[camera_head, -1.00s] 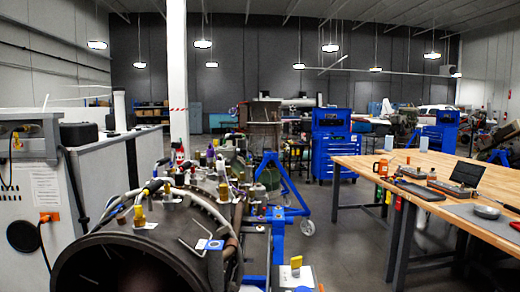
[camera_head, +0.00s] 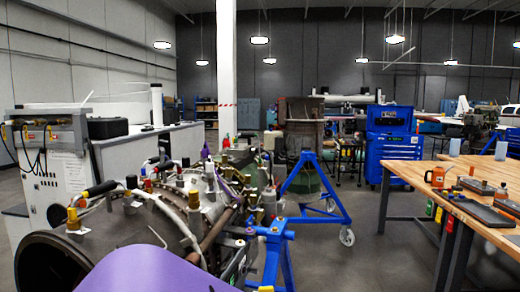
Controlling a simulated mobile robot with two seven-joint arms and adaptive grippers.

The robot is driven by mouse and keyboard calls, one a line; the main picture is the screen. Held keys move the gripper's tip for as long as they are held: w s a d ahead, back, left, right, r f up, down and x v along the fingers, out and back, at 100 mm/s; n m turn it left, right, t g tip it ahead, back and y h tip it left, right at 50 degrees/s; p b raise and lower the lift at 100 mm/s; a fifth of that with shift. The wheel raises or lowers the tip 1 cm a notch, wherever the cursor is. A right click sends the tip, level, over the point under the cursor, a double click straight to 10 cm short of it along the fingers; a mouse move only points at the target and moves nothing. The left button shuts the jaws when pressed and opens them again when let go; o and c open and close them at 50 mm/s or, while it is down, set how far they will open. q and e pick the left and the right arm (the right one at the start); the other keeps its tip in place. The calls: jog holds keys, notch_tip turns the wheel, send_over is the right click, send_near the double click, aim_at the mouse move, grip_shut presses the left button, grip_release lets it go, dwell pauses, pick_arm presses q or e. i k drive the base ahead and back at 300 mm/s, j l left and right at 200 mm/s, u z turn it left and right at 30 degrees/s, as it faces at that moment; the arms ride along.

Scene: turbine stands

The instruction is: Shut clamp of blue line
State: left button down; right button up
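The turbine (camera_head: 118,222) lies on its side at the lower left, its open dark end toward me. Several lines, fittings and coloured caps cover its top, among them a black-handled part (camera_head: 101,189) and a yellow-topped fitting (camera_head: 73,219). I cannot make out which line is the blue one or whether its clamp is open or shut. A smooth purple shape (camera_head: 150,270) covers part of the turbine's lower front; I cannot tell what it is. Neither of my grippers is in view.
A blue stand (camera_head: 277,245) is beside the turbine. A grey test cabinet (camera_head: 55,165) stands at the left. A wooden workbench (camera_head: 400,170) with an orange mug (camera_head: 436,175) and tools is at the right. Open floor (camera_head: 350,262) lies between stand and bench.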

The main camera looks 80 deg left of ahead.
aim_at(161, 144)
jog(key=i+u, duration=0.6)
jog(key=u, duration=0.25)
jog(key=i+l+u, duration=0.15)
jog(key=u, duration=0.25)
jog(key=i, duration=0.15)
